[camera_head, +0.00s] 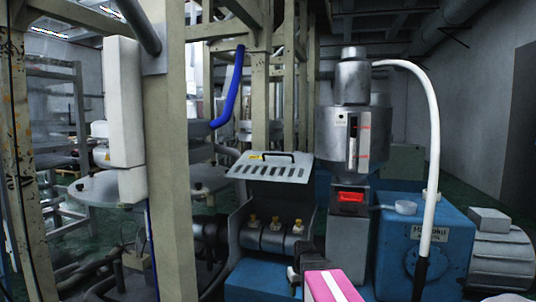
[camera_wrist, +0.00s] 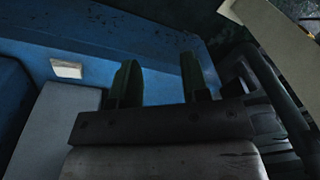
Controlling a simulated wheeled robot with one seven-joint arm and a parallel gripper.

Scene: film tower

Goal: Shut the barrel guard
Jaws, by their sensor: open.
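The barrel guard (camera_head: 270,167) is a pale slotted metal cover with a dark handle (camera_head: 265,155) and a small yellow label. It stands raised above the open grey barrel housing (camera_head: 245,238). Several barrel bands with yellow-topped fittings (camera_head: 275,224) show uncovered inside the housing. My gripper (camera_head: 294,274) is low in front of the housing, below and right of the guard, apart from it. In the wrist view its two dark fingers (camera_wrist: 160,82) are spread with nothing between them. The guard cannot be made out in the wrist view.
A hopper (camera_head: 346,135) stands right of the guard, above a blue machine body (camera_head: 400,235) with a white hose (camera_head: 432,150). A beige post (camera_head: 168,150) stands at the left. A blue surface (camera_wrist: 150,60) lies beyond my fingers. Open air is above the guard.

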